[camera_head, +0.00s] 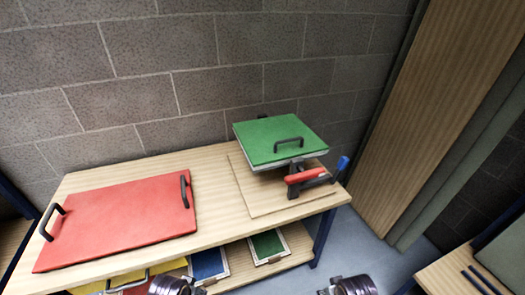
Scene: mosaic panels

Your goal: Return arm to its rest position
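Only small dark and silver parts of my two arms show at the bottom edge of the head view. The left one (175,286) overlaps the table's lower front. The right one (348,286) is over the floor, right of the table. Both are cut off by the picture edge, and no fingertips can be made out. I see nothing held in either. A green panel (265,137) with a black handle sits raised over a thin wooden board at the table's right. A red panel (125,215) with two black handles lies flat at the left.
The wooden table (214,200) stands against a block wall. A clamp-like tool with a red grip (304,176) and blue end is beside the green panel. Yellow, blue (208,263) and green (267,245) panels are on the lower shelf. Another table (455,275) is at lower right.

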